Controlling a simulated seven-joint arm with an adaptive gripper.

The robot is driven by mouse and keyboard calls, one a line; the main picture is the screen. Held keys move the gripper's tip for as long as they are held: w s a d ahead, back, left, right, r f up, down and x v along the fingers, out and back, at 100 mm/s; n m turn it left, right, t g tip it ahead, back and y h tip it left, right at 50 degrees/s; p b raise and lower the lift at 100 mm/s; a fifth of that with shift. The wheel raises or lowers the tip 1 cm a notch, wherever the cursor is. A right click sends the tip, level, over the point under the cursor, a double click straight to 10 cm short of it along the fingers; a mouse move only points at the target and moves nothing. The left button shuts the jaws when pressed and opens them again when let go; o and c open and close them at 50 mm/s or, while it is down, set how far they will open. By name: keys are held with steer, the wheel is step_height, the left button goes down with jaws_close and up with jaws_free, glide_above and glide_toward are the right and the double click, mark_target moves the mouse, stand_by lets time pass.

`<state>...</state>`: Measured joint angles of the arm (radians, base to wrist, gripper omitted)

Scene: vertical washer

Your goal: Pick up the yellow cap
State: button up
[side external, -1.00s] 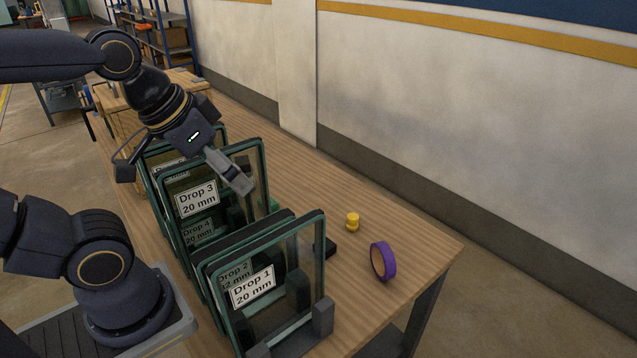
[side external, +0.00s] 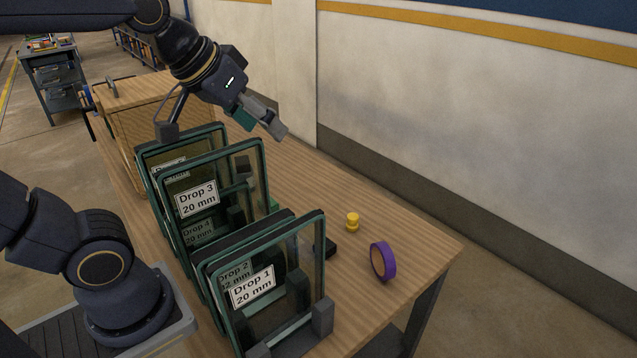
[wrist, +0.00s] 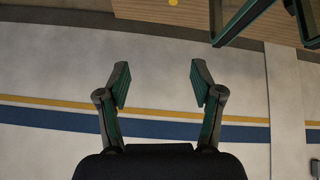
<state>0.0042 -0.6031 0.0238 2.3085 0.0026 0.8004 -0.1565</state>
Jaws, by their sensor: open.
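The yellow cap (side external: 352,221) stands on the wooden table, to the right of the glass panels, in the side external view. In the wrist view a small part of a yellow thing, likely the cap (wrist: 173,3), shows at the top edge. My gripper (side external: 264,124) is up in the air behind and above the glass panels, to the upper left of the cap and well apart from it. In the wrist view its two fingers (wrist: 160,86) are spread wide with nothing between them.
Upright glass panels with labels (side external: 252,286) stand in grey holders on the table's left side. A purple ring (side external: 383,262) stands near the front right edge. A small black block (side external: 326,248) lies between panels and cap. A wall runs along the right; bare tabletop (side external: 310,185) lies behind the cap.

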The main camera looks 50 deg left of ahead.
steer(key=w+a+n, duration=0.1)
steer(key=w, duration=0.8)
steer(key=n+g+y, duration=0.1)
steer(key=n+g, duration=0.1)
steer(key=g, duration=0.1)
glide_above(353, 217)
steer(key=s+d, duration=0.1)
steer(key=s, duration=0.2)
step_height(353, 217, down, 16)
steer(key=shift+g, duration=0.7)
steer(key=x, duration=0.6)
steer(key=s+x, duration=0.1)
steer(key=x, duration=0.4)
steer(key=s+x, duration=0.1)
steer(key=x, duration=0.5)
steer(key=shift+d+f, duration=0.35)
steer(key=shift+f, duration=0.25)
steer(key=shift+m, duration=0.3)
steer(key=x, duration=0.5)
steer(key=shift+f, duration=0.3)
steer(key=shift+c, duration=0.2)
steer(key=c, duration=1.2)
